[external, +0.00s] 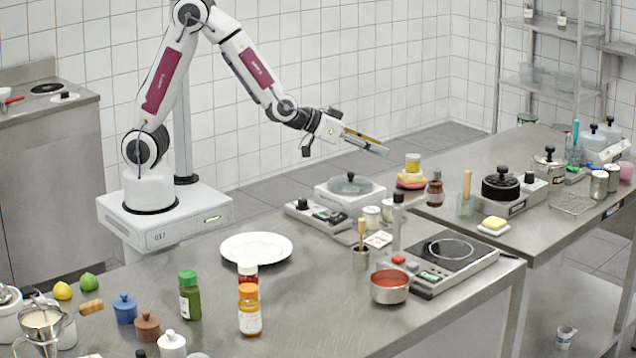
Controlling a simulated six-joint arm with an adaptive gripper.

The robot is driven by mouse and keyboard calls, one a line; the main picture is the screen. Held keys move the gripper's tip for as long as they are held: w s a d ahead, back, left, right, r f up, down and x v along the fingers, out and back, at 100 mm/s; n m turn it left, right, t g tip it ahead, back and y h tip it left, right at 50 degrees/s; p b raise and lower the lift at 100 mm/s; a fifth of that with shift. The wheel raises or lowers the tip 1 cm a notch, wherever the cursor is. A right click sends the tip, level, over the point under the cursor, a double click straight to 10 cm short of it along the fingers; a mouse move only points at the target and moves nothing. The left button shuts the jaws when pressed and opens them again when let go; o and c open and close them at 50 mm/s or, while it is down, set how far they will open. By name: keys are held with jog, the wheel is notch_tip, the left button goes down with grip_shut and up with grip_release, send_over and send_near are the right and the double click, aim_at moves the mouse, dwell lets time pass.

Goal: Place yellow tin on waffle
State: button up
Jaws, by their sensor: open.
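A small yellow tin (413,164) with a pale top stands upright on the far counter. It appears to rest on a flat tan and reddish stack (410,181), which may be the waffle on a dish; the layers are too small to tell apart. My gripper (380,148) is open and empty, above and to the left of the tin, apart from it. Its fingers point right and slightly down.
A brown bottle (435,189) stands close to the right of the stack. A scale with a glass lid (350,186) is to its left. White jars (372,217) stand in front. An empty white plate (256,247) lies on the near counter. A gap separates the two counters.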

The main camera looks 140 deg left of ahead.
jog(key=w+d+r+m+t+h, duration=0.1)
jog(key=d+r+m+h, duration=0.15)
jog(key=d, duration=0.75)
jog(key=d+r+m+t+h, duration=0.1)
jog(key=d+r+m+h, duration=0.15)
jog(key=d, duration=0.75)
jog(key=w+d+r+m+t+h, duration=0.1)
jog(key=d+r+m+h, duration=0.15)
jog(key=d, duration=0.75)
jog(key=s+d+m+g+h, duration=0.1)
jog(key=s+d+m+g, duration=0.1)
jog(key=s+d, duration=0.5)
jog(key=s+d+f+m+g+h, duration=0.1)
jog(key=s+d, duration=0.6)
jog(key=s, duration=0.7)
jog(key=shift+d+f+m+g+h, duration=0.2)
jog(key=shift+d+m+g+h, duration=0.1)
jog(key=shift+m+g+h, duration=0.4)
